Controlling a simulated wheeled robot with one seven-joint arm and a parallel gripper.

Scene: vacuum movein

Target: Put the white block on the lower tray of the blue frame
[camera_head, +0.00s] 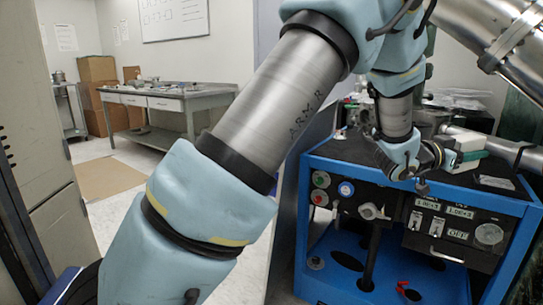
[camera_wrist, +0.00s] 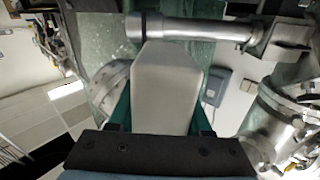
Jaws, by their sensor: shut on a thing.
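A white block (camera_wrist: 165,88) fills the middle of the wrist view. My gripper (camera_wrist: 160,125) is shut on it, with a green finger on each side. In the head view the white block (camera_head: 469,143) shows at the right end of my wrist, above the top of the blue frame (camera_head: 302,215); my gripper's green part (camera_head: 472,157) shows beside it. The lower tray (camera_head: 335,285) is the blue holed plate at the bottom of the frame, below the control panel.
The panel has knobs, switches and labels (camera_head: 460,212). A red item (camera_head: 402,287) lies on the lower tray, and a dark vertical post (camera_head: 371,255) stands there. Metal pipes (camera_head: 495,145) run behind and right of the frame. A workbench (camera_head: 170,105) stands far left, with open floor before it.

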